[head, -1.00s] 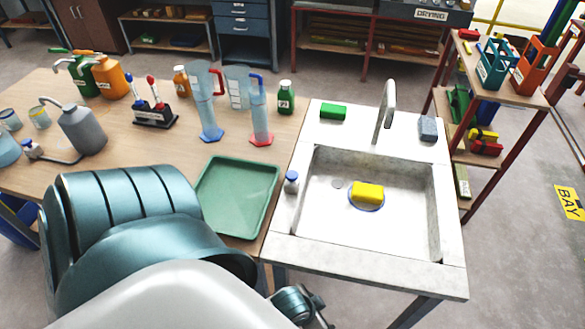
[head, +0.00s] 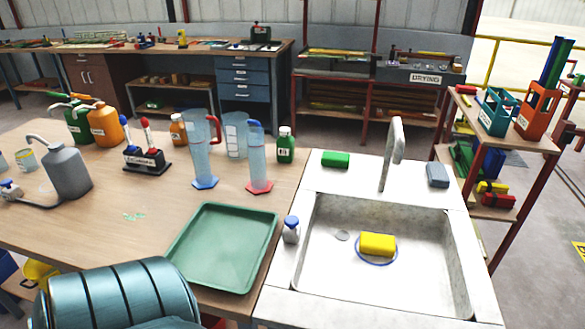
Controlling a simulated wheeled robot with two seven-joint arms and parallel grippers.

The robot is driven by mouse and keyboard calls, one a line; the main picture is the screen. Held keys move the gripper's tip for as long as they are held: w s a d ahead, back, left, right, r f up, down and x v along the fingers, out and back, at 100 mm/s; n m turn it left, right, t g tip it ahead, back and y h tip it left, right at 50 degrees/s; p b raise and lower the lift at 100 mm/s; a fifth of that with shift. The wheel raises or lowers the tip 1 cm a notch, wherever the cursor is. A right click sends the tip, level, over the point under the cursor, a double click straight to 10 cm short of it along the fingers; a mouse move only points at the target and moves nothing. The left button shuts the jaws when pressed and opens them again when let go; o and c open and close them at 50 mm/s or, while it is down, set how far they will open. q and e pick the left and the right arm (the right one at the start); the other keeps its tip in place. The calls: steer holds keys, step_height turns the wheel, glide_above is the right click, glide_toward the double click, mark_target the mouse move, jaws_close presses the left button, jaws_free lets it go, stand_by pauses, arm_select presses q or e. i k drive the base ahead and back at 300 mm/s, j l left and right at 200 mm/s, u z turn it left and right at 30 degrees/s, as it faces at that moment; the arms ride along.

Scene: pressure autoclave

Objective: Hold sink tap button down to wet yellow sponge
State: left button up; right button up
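The yellow sponge (head: 377,244) lies inside a blue ring marked on the floor of the white sink (head: 325,275). The grey tap (head: 392,155) rises at the back of the sink, with its spout above the basin. No water shows. A small white fitting with a blue cap (head: 291,230) stands on the sink's left rim; it may be the tap button, but I cannot tell for sure. Neither of my grippers is in view.
A green sponge (head: 335,160) and a grey-blue block (head: 438,175) lie on the sink's back ledge. An empty green tray (head: 222,246) lies on the bench left of the sink. Cylinders, bottles and a wash bottle (head: 68,168) stand behind it. A rack (head: 500,170) stands at right.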

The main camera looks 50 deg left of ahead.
mark_target(291, 221)
steer(key=j+u, duration=0.15)
steer(key=u, duration=0.3)
steer(key=j+u, duration=0.2)
steer(key=u, duration=0.2)
steer(key=j+u, duration=0.2)
steer(key=u, duration=0.25)
